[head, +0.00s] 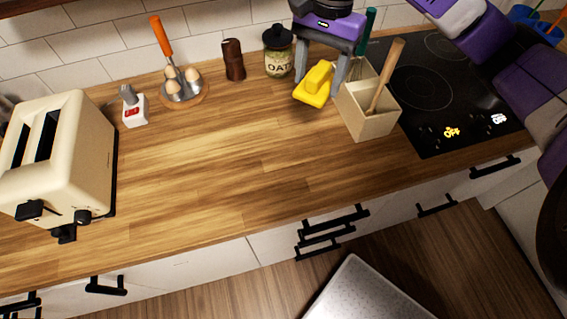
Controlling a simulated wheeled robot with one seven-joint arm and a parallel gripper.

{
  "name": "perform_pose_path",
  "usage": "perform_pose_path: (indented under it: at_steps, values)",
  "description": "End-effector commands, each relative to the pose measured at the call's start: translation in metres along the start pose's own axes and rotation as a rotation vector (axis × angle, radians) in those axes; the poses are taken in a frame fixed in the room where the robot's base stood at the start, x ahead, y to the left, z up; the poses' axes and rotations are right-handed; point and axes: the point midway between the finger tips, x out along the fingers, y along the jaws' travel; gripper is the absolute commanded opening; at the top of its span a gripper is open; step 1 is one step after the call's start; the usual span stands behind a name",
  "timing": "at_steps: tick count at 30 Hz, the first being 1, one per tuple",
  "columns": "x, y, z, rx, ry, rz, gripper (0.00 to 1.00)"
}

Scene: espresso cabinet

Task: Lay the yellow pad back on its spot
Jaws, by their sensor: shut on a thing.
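The yellow pad (312,92) is a flat yellow piece with a raised block on top. It shows in the head view, at the back of the wooden counter, right of the oats jar. My gripper (322,76) comes down over it from above, with its grey fingers on either side of the raised block. The gripper is shut on the pad. I cannot tell whether the pad touches the counter or is held just above it. No marked spot for the pad can be made out.
A wooden utensil box (372,122) stands close on the right, before the black cooktop (425,95). The oats jar (278,52), brown grinder (233,60) and egg holder (182,92) line the back. A toaster (62,150) stands left. The counter's middle is clear.

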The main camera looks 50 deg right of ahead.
Motion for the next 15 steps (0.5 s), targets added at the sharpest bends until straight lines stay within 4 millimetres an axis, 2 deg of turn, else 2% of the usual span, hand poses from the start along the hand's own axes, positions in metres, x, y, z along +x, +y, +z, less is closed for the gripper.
perform_pose_path:
  at_steps: [3,7,15]
  values:
    - [0.004,0.014,0.003,-0.011,0.001,0.001,0.21]
    - [0.019,0.018,0.004,-0.015,-0.003,0.002,0.21]
    - [0.083,0.018,-0.003,-0.014,-0.006,0.002,0.21]
